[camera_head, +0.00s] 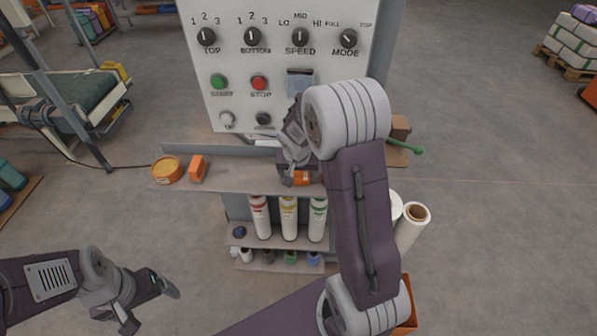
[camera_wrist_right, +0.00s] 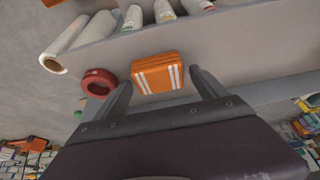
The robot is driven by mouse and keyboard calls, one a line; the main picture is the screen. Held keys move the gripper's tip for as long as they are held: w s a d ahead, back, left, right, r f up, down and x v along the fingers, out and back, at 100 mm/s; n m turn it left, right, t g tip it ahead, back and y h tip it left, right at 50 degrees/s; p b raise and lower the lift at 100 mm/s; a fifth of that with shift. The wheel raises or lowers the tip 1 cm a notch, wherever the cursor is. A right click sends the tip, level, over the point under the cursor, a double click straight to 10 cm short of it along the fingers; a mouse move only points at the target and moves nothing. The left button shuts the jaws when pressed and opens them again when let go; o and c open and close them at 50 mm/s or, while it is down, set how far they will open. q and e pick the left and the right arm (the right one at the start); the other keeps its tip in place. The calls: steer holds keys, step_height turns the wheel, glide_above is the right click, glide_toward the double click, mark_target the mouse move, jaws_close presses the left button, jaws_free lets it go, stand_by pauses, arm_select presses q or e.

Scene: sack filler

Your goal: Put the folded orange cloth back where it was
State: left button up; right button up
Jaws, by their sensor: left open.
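The folded orange cloth with white stripes (camera_wrist_right: 158,73) lies on the shelf below the control panel. In the head view only a small orange part of it (camera_head: 302,177) shows under my right gripper (camera_head: 296,175). In the right wrist view my right gripper (camera_wrist_right: 160,80) is open, with one finger to each side of the cloth and a gap showing on both sides. My left gripper (camera_head: 150,303) is open and empty at the lower left, well away from the shelf. My right arm hides part of the shelf in the head view.
An orange round tin (camera_head: 166,170) and a small orange block (camera_head: 197,168) stand on the shelf's left part. A red ring (camera_wrist_right: 97,82) sits beside the cloth. White tubes (camera_head: 289,218) stand below the shelf. The panel (camera_head: 240,100) rises behind.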

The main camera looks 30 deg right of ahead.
steer(key=shift+r, duration=0.3)
steer(key=p+v, duration=0.2)
steer(key=v, duration=1)
steer(key=s+a+f+n+g+y, duration=0.1)
steer(key=s+a+f+n, duration=0.2)
steer(key=s, duration=0.4)
steer(key=s+a+f+n+g+y, duration=0.1)
steer(key=s+a+f+n, duration=0.2)
steer(key=s+a+f, duration=0.2)
steer(key=s, duration=0.2)
steer(key=shift+s+a+f+g+y, duration=0.3)
steer(key=shift+s+a, duration=0.05)
